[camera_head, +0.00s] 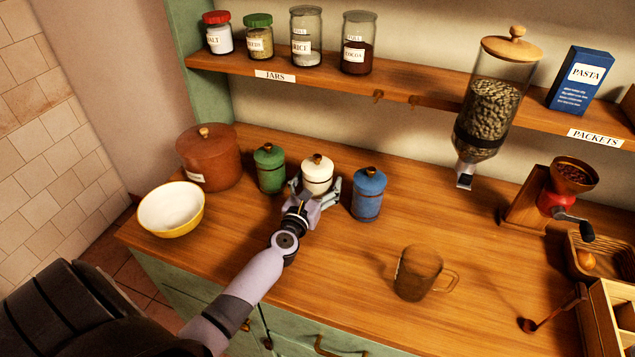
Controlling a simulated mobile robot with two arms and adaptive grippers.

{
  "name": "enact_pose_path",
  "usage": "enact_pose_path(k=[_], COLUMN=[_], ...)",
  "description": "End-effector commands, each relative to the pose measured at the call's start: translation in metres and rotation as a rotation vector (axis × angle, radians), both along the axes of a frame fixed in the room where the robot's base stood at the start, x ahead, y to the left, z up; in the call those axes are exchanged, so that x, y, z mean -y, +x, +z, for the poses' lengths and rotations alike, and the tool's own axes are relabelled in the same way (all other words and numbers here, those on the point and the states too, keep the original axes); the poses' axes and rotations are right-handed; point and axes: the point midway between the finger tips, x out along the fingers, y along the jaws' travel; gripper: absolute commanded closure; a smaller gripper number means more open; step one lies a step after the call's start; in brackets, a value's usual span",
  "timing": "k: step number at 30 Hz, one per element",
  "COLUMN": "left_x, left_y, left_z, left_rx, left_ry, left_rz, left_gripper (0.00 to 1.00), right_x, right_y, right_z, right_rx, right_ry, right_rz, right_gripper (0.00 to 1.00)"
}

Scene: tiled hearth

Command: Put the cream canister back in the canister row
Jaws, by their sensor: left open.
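The cream canister (317,172), with a pale lid and brown knob, stands on the wooden counter between the green canister (269,168) and the blue canister (368,194). The three form a row, with narrow gaps on either side of the cream one. My left gripper (316,190) is open at the front of the cream canister, with a finger showing on each side of it. The gripper hides the canister's lower part, so I cannot tell whether the fingers touch it. My right gripper is not in view.
A brown lidded crock (208,160) and a yellow-rimmed bowl (171,211) stand at the left. A glass mug (416,275) stands at front centre, with clear counter around it. A coffee grinder (562,195) is at the right. A shelf (420,88) with jars runs above.

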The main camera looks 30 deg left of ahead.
Motion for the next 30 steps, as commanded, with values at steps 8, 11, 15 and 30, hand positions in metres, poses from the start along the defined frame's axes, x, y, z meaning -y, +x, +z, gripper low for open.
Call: enact_pose_path(k=[8, 11, 15, 30], left_x=[0.0, 0.001, 0.007, 0.027], left_y=[0.0, -0.005, -0.028, -0.112], left_z=[0.002, 0.002, 0.001, 0.001], left_rx=[0.0, -0.002, -0.004, 0.0], left_ry=[0.0, 0.0, -0.002, 0.001], left_rz=[0.0, 0.0, -0.001, 0.0], left_gripper=[0.18, 0.18, 0.18, 0.18], right_x=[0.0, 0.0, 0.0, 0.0], right_y=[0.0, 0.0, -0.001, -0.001], right_z=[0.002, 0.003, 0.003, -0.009], right_rx=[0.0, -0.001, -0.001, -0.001], right_ry=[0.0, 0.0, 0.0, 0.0], right_rz=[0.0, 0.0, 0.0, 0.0], right_gripper=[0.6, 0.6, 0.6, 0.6])
